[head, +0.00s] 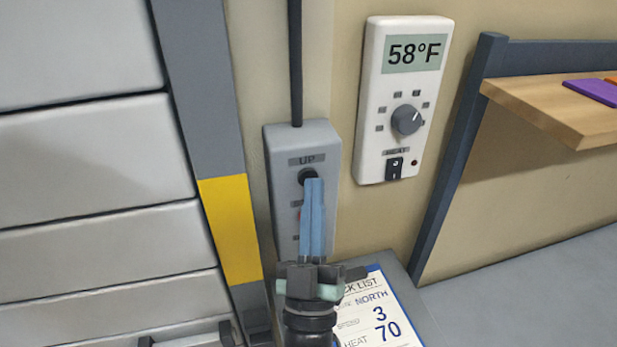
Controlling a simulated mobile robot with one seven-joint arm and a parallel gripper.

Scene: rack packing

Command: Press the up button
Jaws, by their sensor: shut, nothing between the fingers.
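A grey control box (328,147) is fixed to the wall in the middle of the head view. The label UP is at its top, and a round black up button (308,175) is below the label. My gripper (314,182) is shut, with its blue fingers together and nothing held. Its fingertips overlap the lower edge of the up button in the picture; I cannot tell whether they touch it. The fingers partly cover a red button (300,215) and the lower labels of the box.
A white thermostat (372,150) reading 58°F is right of the box. A wooden shelf (545,105) with a purple item (592,92) stands further right. A slatted grey door (90,160) and a grey-yellow post (230,225) are at left. A check list (385,315) lies below.

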